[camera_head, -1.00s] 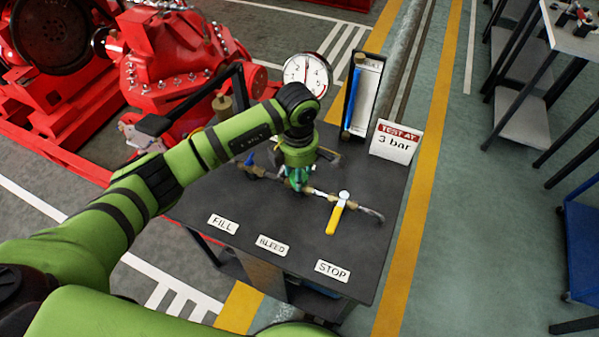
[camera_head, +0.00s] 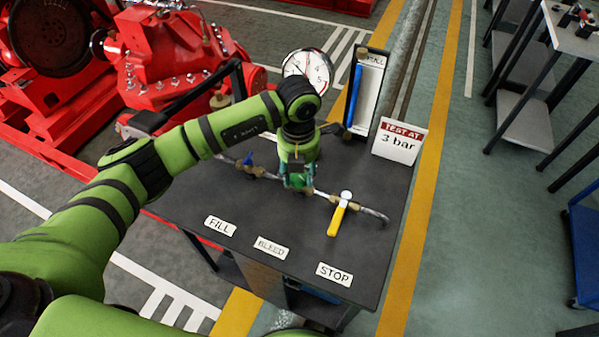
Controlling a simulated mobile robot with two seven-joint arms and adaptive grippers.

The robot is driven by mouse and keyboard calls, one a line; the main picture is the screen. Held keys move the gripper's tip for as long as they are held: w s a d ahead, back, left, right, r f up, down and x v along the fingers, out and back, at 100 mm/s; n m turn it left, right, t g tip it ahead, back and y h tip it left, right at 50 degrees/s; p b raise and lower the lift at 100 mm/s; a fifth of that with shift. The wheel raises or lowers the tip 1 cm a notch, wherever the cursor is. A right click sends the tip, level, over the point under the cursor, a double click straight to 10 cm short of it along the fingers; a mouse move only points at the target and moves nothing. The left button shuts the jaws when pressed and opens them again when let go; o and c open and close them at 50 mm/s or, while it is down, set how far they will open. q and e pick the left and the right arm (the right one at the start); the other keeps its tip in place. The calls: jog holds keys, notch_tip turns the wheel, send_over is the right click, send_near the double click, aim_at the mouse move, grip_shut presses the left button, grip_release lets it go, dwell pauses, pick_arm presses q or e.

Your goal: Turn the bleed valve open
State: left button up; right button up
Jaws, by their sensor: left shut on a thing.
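My left gripper (camera_head: 300,182) points down onto the middle of the pipe run on the dark bench. It is shut on the bleed valve's handle, in line with the BLEED label (camera_head: 272,248). The gripper hides most of this valve, so the handle's angle cannot be made out. To its left on the pipe is a valve with a blue handle (camera_head: 249,158). To its right is a valve with a yellow lever (camera_head: 337,220) that lies across the pipe. My right gripper is not in view.
The bench top (camera_head: 190,200) also carries FILL (camera_head: 220,226) and STOP (camera_head: 334,274) labels. A round gauge (camera_head: 308,66), a sight tube panel (camera_head: 368,92) and a "TEST AT 3 bar" sign (camera_head: 399,141) stand behind. A red pumpset (camera_head: 165,60) is at the left.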

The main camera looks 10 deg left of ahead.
aim_at(300, 178)
pick_arm(q)
jog(key=n, duration=0.4)
jog(key=shift+s+f+b, duration=0.35)
jog(key=shift+n, duration=2.1)
jog(key=shift+d, duration=0.1)
jog(key=shift+r, duration=0.1)
jog(key=o, duration=1.1)
jog(key=shift+o, duration=0.2)
jog(key=shift+r, duration=0.15)
jog(key=shift+w+r, duration=0.1)
jog(key=shift+r, duration=0.3)
notch_tip(300, 178, up, 11)
jog(key=shift+r, duration=0.15)
